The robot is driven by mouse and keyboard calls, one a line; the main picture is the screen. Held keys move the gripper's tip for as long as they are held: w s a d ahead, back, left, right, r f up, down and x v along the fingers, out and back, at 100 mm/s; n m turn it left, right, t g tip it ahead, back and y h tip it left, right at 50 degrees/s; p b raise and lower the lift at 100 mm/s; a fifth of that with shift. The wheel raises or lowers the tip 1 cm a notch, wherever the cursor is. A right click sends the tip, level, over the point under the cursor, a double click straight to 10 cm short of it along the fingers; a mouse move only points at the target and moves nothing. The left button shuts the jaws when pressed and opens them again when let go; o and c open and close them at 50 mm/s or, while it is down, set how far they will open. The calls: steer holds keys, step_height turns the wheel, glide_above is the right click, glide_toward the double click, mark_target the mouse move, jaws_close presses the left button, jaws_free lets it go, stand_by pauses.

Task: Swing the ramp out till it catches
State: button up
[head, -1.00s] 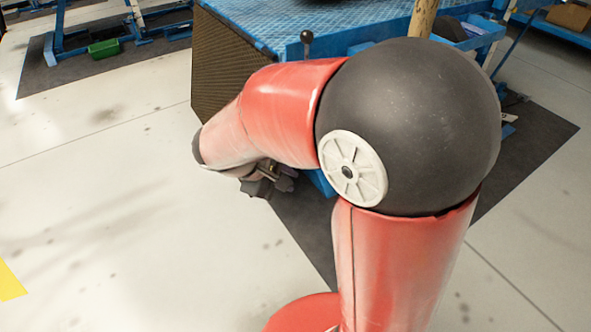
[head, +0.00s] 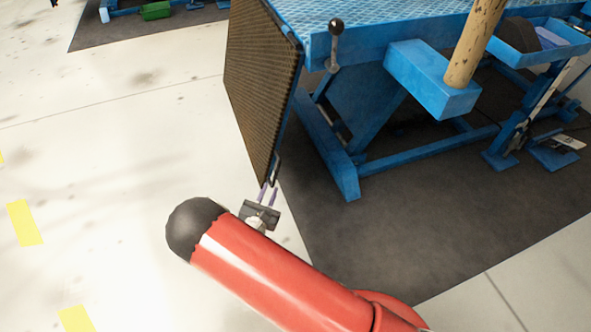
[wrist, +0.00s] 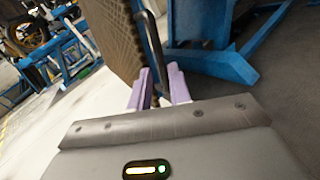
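The ramp (head: 258,88) is a dark brown ridged panel hanging steeply down from the near left end of the blue lift table (head: 385,28). A dark bar handle (head: 276,166) sits low on its right edge; it also shows in the wrist view (wrist: 152,45). My gripper (head: 268,193) is just below the ramp's lower corner, fingers pointing up at the handle. In the wrist view its two purple fingers (wrist: 160,82) stand apart with a narrow gap, in line with the handle's lower end. Whether they touch the bar cannot be told.
A black-knobbed lever (head: 335,42) stands at the table's corner. A blue box (head: 432,80) with a wooden post and blue legs are to the right, over a dark mat (head: 420,225). Pale floor (head: 110,170) left of the ramp is clear.

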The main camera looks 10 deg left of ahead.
mark_target(275, 177)
steer(key=w, duration=0.7)
steer(key=shift+w+d+f, duration=0.15)
steer(key=shift+w+d, duration=0.05)
steer(key=shift+w, duration=0.15)
jaws_close()
